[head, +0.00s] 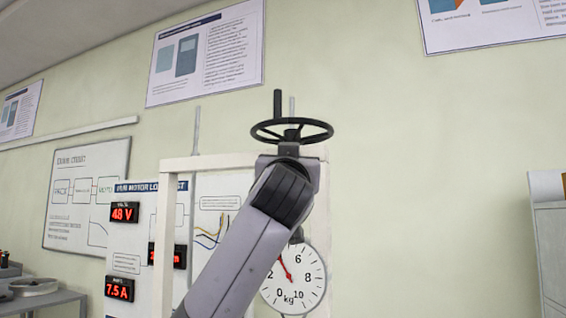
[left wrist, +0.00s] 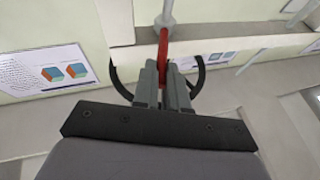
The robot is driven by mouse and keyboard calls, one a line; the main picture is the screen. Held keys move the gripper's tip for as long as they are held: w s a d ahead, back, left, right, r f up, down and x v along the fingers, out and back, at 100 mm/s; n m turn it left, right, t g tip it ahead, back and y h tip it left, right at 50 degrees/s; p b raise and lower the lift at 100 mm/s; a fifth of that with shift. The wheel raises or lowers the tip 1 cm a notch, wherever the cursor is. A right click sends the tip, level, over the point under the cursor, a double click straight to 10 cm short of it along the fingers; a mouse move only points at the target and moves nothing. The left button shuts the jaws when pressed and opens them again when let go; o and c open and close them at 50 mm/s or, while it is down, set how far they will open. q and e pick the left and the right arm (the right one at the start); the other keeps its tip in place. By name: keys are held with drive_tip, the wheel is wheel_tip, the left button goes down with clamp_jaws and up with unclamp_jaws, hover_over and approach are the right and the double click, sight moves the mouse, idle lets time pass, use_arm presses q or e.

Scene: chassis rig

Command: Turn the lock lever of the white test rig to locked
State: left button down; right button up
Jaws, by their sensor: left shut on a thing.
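In the left wrist view my left gripper (left wrist: 163,68) is shut on a red lever (left wrist: 163,44), which shows between its two grey fingers. The lever stands below a pale rod on the white rig frame (left wrist: 208,47). In the head view my left arm reaches up in front of the white test rig (head: 166,240) and hides the red lever and most of the gripper. Whether the lever is at locked cannot be told. My right gripper is in neither view.
A black handwheel (head: 262,134) with an upright handle sits on top of the rig; its rim also shows behind the fingers in the left wrist view (left wrist: 118,82). A round kg dial (head: 308,291) hangs below. A panel with red displays (head: 124,213) is at left. The right side is mostly bare wall.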

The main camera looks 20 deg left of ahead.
use_arm(q)
drive_tip(key=shift+w+d+n+g+y+p, duration=0.15)
drive_tip(key=shift+d+n+g+y, duration=0.2)
drive_tip(key=shift+y, duration=0.4)
drive_tip(key=shift+w+d+n+g+y+p, duration=0.2)
drive_tip(key=shift+n+y, duration=0.25)
drive_tip(key=shift+y, duration=0.35)
drive_tip(key=shift+d+n+g+y+p, duration=0.15)
drive_tip(key=shift+d+n+y, duration=0.25)
drive_tip(key=shift+y, duration=0.35)
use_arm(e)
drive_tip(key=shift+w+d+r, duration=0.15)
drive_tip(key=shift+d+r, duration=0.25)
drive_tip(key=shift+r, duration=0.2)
use_arm(q)
drive_tip(key=c, duration=1.2)
unclamp_jaws()
drive_tip(key=shift+o, duration=0.2)
drive_tip(key=b+v, duration=0.3)
drive_tip(key=v, duration=0.4)
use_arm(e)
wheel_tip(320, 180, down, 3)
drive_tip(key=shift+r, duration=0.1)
